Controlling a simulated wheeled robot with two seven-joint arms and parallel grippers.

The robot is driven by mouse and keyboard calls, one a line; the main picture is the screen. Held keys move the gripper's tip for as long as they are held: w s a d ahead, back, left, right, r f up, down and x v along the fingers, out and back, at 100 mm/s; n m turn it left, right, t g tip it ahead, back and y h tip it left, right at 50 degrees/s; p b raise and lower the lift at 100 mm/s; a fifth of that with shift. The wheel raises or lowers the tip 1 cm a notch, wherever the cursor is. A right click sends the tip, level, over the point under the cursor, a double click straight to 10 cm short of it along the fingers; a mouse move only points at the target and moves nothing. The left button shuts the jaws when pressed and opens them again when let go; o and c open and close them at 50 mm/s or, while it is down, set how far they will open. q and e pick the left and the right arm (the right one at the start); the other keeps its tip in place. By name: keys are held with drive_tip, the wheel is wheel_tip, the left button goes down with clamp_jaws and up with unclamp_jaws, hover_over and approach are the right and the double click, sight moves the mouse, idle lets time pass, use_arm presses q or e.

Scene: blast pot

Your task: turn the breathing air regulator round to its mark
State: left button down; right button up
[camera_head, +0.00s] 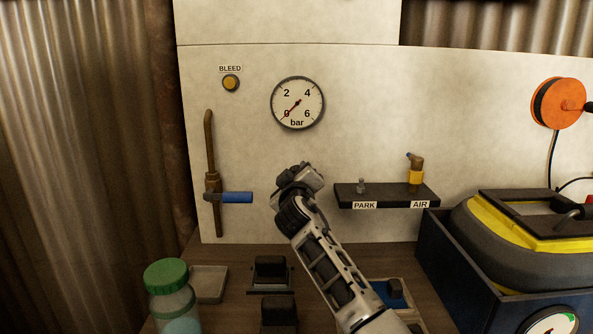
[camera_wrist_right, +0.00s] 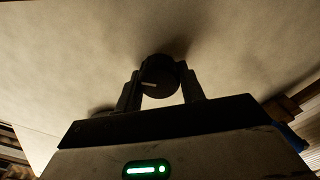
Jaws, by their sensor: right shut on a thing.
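The breathing air regulator appears in the right wrist view as a round black knob (camera_wrist_right: 159,73) on the pale panel, with a short pale line on its face. My right gripper (camera_wrist_right: 161,82) has its two fingers on either side of the knob, shut on it. In the head view my right gripper (camera_head: 303,178) is against the panel below the gauge and hides the knob. I cannot see a mark on the panel around the knob. The bar gauge (camera_head: 297,103) has its red needle at about 0. My left gripper is not in view.
A blue-handled valve (camera_head: 236,197) on a brown pipe is to the left. A black shelf (camera_head: 388,196) labelled PARK and AIR is close on the right. A green-lidded jar (camera_head: 167,290) stands front left. A dark blue crate (camera_head: 455,275) stands right.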

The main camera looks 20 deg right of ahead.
drive_tip(key=n+p, duration=0.2)
drive_tip(key=n, duration=0.3)
drive_tip(key=shift+n+p, duration=0.3)
drive_tip(key=shift+p, duration=0.05)
drive_tip(key=shift+f+n+p, duration=0.1)
drive_tip(key=shift+n+p, duration=0.25)
drive_tip(key=shift+n, duration=0.45)
drive_tip(key=shift+n+p, duration=0.3)
drive_tip(key=shift+n, duration=0.3)
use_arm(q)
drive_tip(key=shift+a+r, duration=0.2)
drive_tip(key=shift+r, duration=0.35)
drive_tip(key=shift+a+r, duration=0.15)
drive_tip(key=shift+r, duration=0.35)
use_arm(e)
drive_tip(key=shift+f+n, duration=0.1)
drive_tip(key=shift+n, duration=0.6)
use_arm(q)
drive_tip(key=shift+p, duration=0.3)
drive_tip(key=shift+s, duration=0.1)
use_arm(e)
drive_tip(key=o, duration=1)
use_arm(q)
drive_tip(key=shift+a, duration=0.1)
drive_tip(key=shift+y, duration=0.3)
